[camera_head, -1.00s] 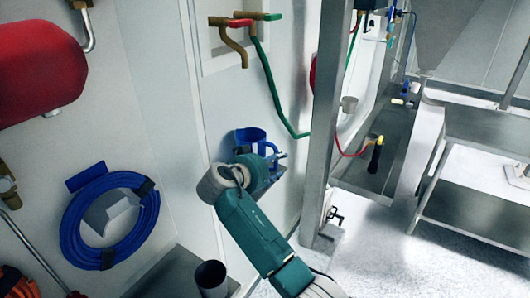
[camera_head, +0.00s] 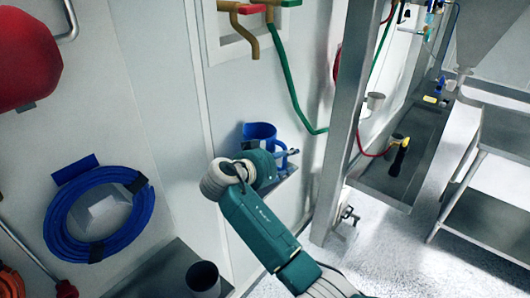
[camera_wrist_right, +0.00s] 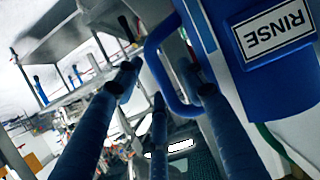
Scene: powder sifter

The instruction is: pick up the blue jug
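The blue jug (camera_head: 261,131) stands upright on a small shelf against the wall in the head view, partly hidden behind my right arm. In the right wrist view the jug (camera_wrist_right: 228,15) fills the right side. It bears a white "RINSE" label, and its blue looped handle (camera_wrist_right: 153,62) points towards my fingers. My right gripper (camera_head: 290,153) is beside the jug's handle side. In the wrist view its dark fingers (camera_wrist_right: 166,85) are spread apart, with the handle between or just beyond the tips; contact cannot be told. My left gripper is not in view.
The small shelf (camera_head: 284,172) lies under the jug. A metal post (camera_head: 341,130) stands close to the right. A green hose (camera_head: 291,88) hangs above the jug from wall taps. A coiled blue hose (camera_head: 58,213) hangs at left, and a dark cup (camera_head: 203,280) stands below.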

